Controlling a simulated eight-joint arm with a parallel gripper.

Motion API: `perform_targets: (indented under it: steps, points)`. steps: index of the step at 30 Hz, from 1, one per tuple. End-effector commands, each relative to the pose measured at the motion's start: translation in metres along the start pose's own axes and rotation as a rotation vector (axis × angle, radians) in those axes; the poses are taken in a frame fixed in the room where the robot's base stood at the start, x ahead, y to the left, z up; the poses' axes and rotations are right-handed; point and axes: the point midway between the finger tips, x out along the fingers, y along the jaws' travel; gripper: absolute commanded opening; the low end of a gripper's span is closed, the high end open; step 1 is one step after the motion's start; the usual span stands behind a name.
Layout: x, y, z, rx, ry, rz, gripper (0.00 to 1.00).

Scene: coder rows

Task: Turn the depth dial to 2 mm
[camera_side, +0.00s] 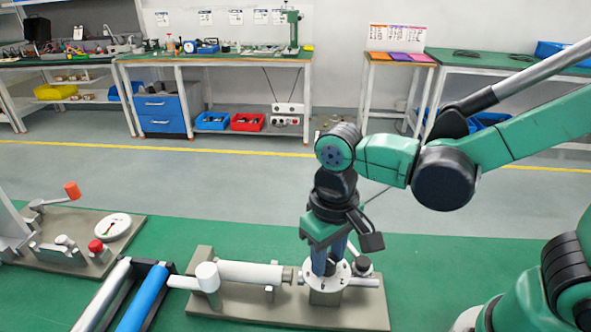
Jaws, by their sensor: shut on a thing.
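The depth dial (340,273) is a white round disc with dark numerals, on a block at the right part of a grey-brown base plate. My gripper (327,267) points straight down over it. Its blue fingers are shut on the dial's knob, which is mostly hidden between them. A "2" shows on the front of the dial face. The other marks are too small or too covered to read, so I cannot tell the setting.
A white cylinder (250,272) lies left of the dial on the same base plate (240,308). Another plate at far left carries a white gauge (112,227), a red knob (95,246) and an orange-handled crank (72,190).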

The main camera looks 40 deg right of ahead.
Motion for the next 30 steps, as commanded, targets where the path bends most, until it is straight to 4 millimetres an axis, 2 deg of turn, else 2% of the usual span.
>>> perform_targets:
  steps: [5,6,8,9,20,30]
  points:
    - [0.000,0.000,-0.001,-0.001,0.001,0.000,0.00]
    - [0.000,0.000,-0.001,-0.001,0.001,0.000,0.46]
    - [0.000,0.000,0.000,-0.001,0.001,0.000,0.63]
    - [0.000,0.000,0.000,-0.001,0.001,0.000,0.66]
    - [-0.004,0.000,-0.001,-0.002,0.000,0.000,0.66]
    - [-0.040,0.000,-0.001,-0.002,0.000,0.000,0.66]
